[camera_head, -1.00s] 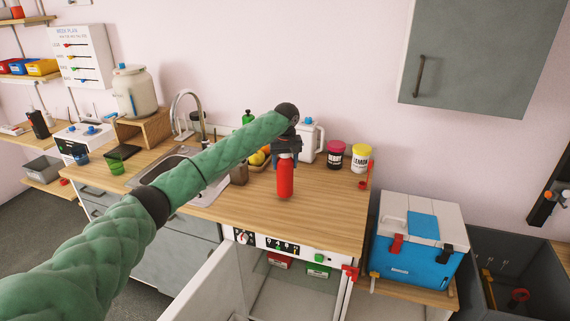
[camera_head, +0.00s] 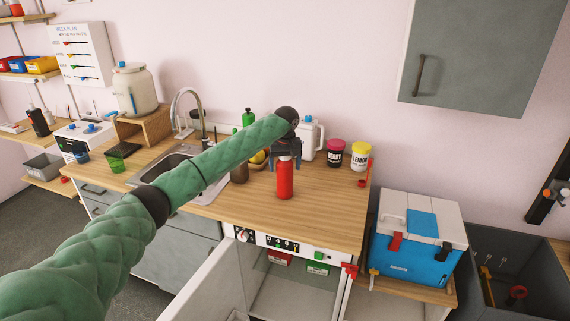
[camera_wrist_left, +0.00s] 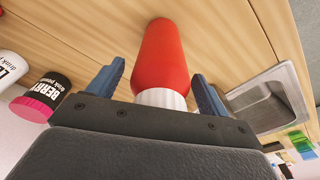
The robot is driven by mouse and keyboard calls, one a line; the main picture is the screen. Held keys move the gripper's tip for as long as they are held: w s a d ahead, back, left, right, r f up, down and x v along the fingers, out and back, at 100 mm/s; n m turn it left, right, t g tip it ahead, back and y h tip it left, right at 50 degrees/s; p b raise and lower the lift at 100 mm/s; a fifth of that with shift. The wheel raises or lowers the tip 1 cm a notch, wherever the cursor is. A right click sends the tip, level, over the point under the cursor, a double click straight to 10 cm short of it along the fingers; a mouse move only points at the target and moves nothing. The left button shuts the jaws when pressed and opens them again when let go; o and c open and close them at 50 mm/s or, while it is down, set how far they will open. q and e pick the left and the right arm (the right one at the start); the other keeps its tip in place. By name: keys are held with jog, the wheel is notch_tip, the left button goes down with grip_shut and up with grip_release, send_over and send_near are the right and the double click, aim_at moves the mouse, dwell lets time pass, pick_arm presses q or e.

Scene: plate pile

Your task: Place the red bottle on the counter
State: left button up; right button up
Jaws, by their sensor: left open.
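The red bottle (camera_head: 285,179) stands upright on the wooden counter (camera_head: 235,212), near its front edge. Its white ribbed cap and red body also show in the left wrist view (camera_wrist_left: 163,58). My left gripper (camera_head: 287,158) is at the top of the bottle, with its blue fingers (camera_wrist_left: 158,88) spread on either side of the cap. Gaps show between both fingers and the bottle in the left wrist view. My right gripper is in neither view.
A white jug (camera_head: 311,140) and fruit are behind the gripper. The sink (camera_head: 165,170) is left; a blue cooler (camera_head: 415,240) is right. Counter right of the bottle is mostly clear.

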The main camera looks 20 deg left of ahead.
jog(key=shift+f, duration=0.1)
pick_arm(q)
jog(key=shift+r, duration=0.3)
jog(key=r+b, duration=0.1)
jog(key=r, duration=0.2)
jog(key=r+b, duration=0.1)
jog(key=r, duration=0.3)
jog(key=s+r+b, duration=0.1)
jog(key=r, duration=0.2)
jog(key=shift+d+r+b, duration=0.35)
jog(key=shift+b, duration=0.05)
jog(key=shift+s+r, duration=0.15)
jog(key=shift+r, duration=0.25)
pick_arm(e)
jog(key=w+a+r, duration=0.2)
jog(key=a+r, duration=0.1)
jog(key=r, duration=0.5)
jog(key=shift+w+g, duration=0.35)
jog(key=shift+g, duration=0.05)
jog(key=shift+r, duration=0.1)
